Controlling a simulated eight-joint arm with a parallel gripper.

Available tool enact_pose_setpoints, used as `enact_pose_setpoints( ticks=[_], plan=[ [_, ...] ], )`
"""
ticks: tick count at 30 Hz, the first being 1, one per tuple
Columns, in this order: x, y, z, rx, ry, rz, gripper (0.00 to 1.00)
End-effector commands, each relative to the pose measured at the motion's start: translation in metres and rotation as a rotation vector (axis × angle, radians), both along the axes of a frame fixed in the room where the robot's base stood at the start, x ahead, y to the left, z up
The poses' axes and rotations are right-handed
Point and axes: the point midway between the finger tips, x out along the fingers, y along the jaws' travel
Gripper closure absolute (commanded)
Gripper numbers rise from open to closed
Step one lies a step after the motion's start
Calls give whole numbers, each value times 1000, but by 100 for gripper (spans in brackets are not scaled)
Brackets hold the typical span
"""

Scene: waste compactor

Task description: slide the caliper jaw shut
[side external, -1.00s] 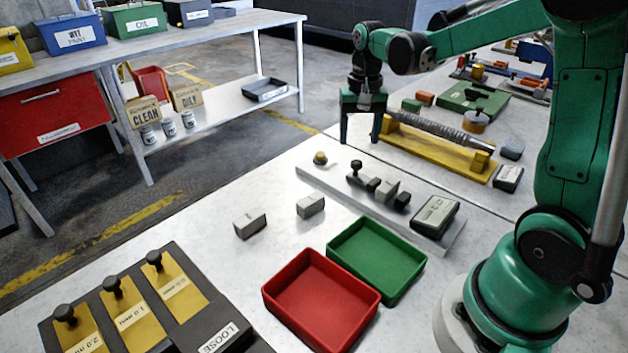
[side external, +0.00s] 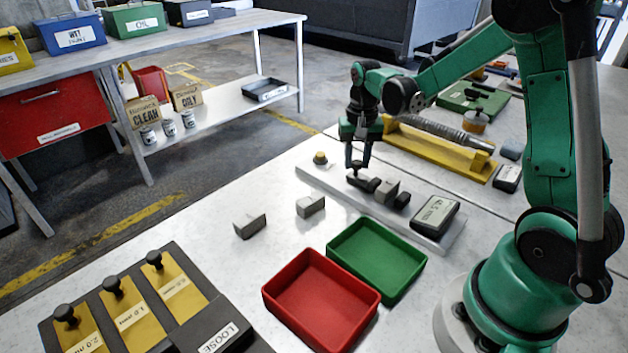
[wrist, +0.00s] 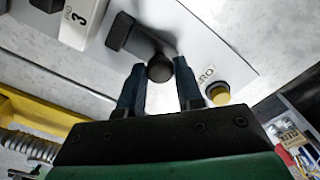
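The caliper lies on a long grey base plate (side external: 318,179). Its black sliding jaw (side external: 371,185) stands at the left of a grey block (side external: 389,188); a dark fixed jaw (side external: 402,199) is at the block's right. A small gap seems to show between sliding jaw and block. My gripper (side external: 357,166) is low over the sliding jaw, pointing down.
A yellow button (side external: 320,158), labelled zero in the wrist view, sits at the plate's left end. Two grey blocks (side external: 250,226) lie in front. Green (side external: 376,258) and red (side external: 320,297) trays stand nearer. A yellow fixture (side external: 440,147) lies behind my gripper.

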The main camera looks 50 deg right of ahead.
Motion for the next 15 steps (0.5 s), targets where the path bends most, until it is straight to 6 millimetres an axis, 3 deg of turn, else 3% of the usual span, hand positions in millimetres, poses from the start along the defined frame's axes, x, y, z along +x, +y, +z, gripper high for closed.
enact_pose_setpoints(
  ticks=[1, 2, 8, 15],
  plan=[
    [0, 0, 0, 0, 0, 0, 92],
    [0, 0, 0, 0, 0, 0, 100],
    [-4, 0, 0, 0, 0, -1, 100],
    [-30, 0, 0, 0, 1, -1, 100]
  ],
)
